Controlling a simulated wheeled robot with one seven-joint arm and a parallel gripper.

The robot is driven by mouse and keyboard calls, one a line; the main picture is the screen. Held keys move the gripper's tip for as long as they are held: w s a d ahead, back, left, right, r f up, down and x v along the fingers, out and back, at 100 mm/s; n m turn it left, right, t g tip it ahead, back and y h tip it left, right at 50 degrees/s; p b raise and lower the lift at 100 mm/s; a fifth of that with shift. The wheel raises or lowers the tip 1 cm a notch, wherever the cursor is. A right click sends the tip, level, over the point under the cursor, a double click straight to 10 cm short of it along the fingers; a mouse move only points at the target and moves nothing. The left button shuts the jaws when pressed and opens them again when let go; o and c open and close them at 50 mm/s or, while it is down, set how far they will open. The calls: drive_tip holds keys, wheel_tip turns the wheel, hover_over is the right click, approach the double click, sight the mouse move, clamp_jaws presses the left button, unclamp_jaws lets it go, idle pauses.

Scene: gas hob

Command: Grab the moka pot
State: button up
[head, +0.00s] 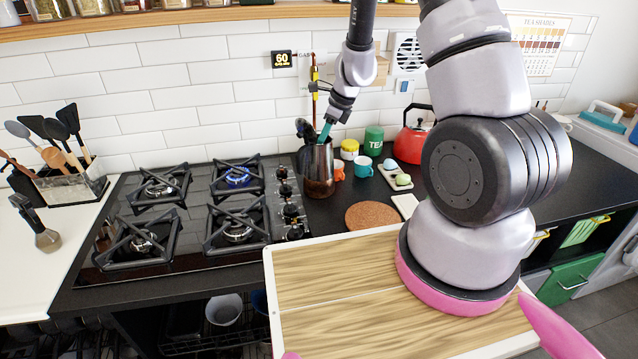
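A tall metallic pot with a brownish lower part (319,172), which looks like the moka pot, stands upright on the dark counter just right of the hob. Black parts show at its upper left. My gripper (325,131) points down at the pot's top from above, with a teal fingertip at or over the rim. The view is too small to tell whether it touches the pot or how far apart the fingers are. My arm comes down from the upper right and hides part of the counter.
The gas hob (138,240) is at left; its back right burner (238,177) glows blue. Close right of the pot are an orange cup (340,171), a yellow jar (349,149), a green tea tin (373,141) and a red kettle (409,146). A cork mat (372,215) lies in front.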

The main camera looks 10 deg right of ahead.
drive_tip(key=shift+x, duration=1.2)
clamp_jaws()
drive_tip(key=shift+w+r, duration=0.1)
idle(0.4)
